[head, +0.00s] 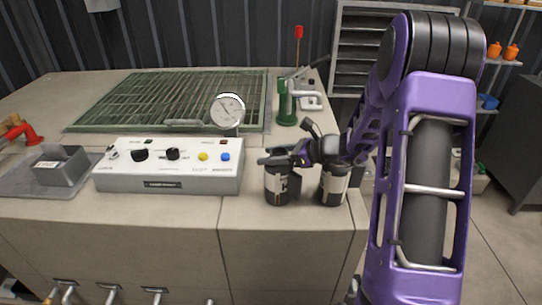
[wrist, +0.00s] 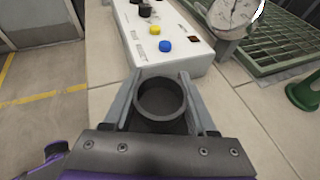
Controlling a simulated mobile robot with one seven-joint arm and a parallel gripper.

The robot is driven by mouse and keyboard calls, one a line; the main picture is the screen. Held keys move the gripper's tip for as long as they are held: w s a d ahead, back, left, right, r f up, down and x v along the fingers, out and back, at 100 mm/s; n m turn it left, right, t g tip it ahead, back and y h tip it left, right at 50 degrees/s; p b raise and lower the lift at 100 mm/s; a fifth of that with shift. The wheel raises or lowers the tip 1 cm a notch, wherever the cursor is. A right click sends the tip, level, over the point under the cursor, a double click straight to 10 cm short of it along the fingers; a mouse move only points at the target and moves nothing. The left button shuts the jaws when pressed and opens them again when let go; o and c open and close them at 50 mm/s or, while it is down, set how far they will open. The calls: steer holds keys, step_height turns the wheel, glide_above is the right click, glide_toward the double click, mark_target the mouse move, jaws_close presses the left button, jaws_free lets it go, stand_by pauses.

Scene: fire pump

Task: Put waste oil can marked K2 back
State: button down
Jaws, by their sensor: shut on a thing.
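Two dark cans with pale labels are at the right front of the counter in the head view. My gripper (head: 282,159) is shut on the left can (head: 278,190) near its top. The wrist view shows that can's round open mouth (wrist: 161,98) between my two fingers (wrist: 160,84). The can looks upright, and I cannot tell whether its base touches the counter. The right can (head: 332,188) stands just beside it, partly hidden by my wrist. The label marks are too small to read, so I cannot tell which can is K2.
A control box (head: 170,178) with knobs and a round gauge (head: 228,110) is left of the cans. A green grate (head: 165,100) and a green hand pump (head: 287,105) are behind. A grey tray (head: 62,167) is far left. The counter front (head: 270,225) is clear.

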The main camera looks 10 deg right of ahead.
steer(key=shift+c, duration=1)
jaws_free()
steer(key=shift+f, duration=0.1)
steer(key=shift+r, duration=0.2)
steer(key=v, duration=1.2)
steer(key=shift+p, duration=0.45)
steer(key=shift+f, duration=0.1)
